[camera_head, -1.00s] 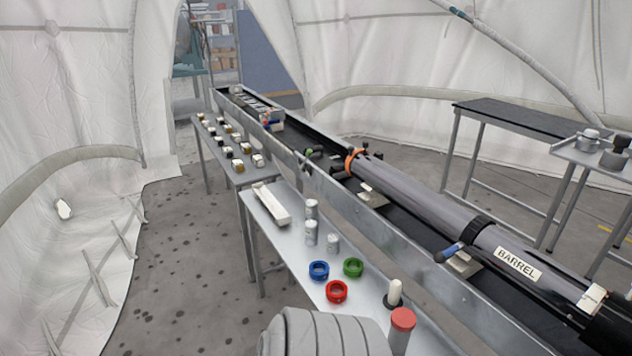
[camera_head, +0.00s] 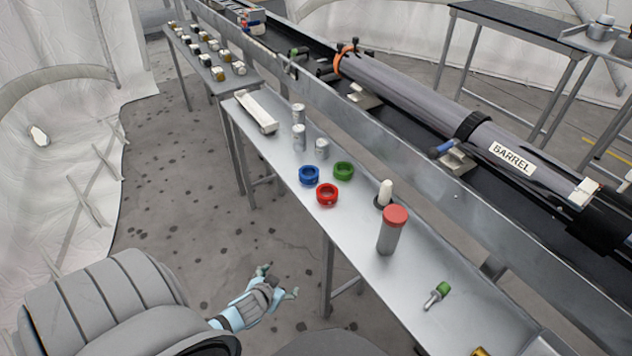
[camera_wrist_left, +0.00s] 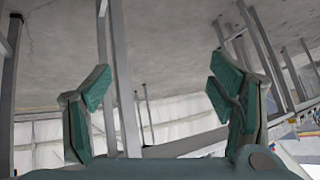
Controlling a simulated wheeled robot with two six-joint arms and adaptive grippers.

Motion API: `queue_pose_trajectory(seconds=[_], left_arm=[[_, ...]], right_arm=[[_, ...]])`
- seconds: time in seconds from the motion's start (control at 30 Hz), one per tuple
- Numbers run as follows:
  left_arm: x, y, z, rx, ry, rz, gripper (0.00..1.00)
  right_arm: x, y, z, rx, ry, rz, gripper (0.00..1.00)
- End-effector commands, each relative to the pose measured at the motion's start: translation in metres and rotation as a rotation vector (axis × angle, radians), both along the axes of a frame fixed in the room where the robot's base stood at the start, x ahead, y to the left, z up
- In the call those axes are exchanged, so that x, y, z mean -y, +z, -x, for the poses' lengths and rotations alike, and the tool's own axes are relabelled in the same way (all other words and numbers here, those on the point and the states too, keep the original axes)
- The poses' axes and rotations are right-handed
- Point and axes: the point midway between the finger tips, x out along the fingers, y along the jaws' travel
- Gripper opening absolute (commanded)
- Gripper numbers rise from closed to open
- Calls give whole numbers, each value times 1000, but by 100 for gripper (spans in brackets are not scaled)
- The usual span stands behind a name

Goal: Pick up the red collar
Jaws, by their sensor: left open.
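The red collar (camera_head: 327,194) is a short ring lying on the long metal table (camera_head: 345,225). A blue collar (camera_head: 309,175) and a green collar (camera_head: 343,171) lie close beside it. My left gripper (camera_head: 279,280) is below and to the left of the table in the head view, apart from the collar. In the left wrist view its green-padded fingers (camera_wrist_left: 163,98) are spread wide with nothing between them. The collar does not show in the wrist view. My right gripper is not in view.
A red-capped cylinder (camera_head: 392,230) and a white-topped peg (camera_head: 384,193) stand right of the collars. Small silver cans (camera_head: 299,137) and a white tray (camera_head: 255,111) are farther back. The labelled barrel (camera_head: 430,110) lies behind the rail. Table legs stand near my left gripper.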

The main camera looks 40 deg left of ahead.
Motion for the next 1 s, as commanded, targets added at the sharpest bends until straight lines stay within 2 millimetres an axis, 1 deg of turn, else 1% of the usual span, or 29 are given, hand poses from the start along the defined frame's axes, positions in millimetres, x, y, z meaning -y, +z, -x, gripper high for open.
queue_pose_trajectory(seconds=[0.03,0.07,0.1,0.13,0.2,0.23,0.27,0.3,0.37,0.5,0.6,0.7,0.77,0.87,0.9,1.0], left_arm=[[-7,37,-37,135,6,-14,77],[-8,67,-56,219,14,-15,77],[-7,105,-75,320,20,-11,77],[-5,130,-85,385,22,-4,77],[2,174,-98,495,25,16,77],[3,185,-102,524,25,22,77],[4,192,-106,543,26,27,77],[3,196,-113,558,27,32,77],[0,194,-126,562,29,33,77],[-11,180,-161,559,29,35,77],[-16,174,-179,558,29,34,77],[-19,170,-190,558,27,35,77],[-20,164,-198,558,27,36,77],[-22,151,-215,557,28,37,77],[-25,149,-222,557,28,36,77],[-28,147,-232,556,26,35,77]], right_arm=[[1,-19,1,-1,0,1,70],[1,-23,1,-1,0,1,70],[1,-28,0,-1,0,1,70],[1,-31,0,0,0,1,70],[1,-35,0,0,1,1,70],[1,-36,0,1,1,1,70],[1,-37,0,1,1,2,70],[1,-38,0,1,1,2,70],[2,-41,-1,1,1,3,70],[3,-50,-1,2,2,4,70],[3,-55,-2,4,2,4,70],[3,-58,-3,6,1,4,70],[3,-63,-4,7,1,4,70],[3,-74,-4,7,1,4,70],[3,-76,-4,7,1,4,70],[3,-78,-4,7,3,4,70]])
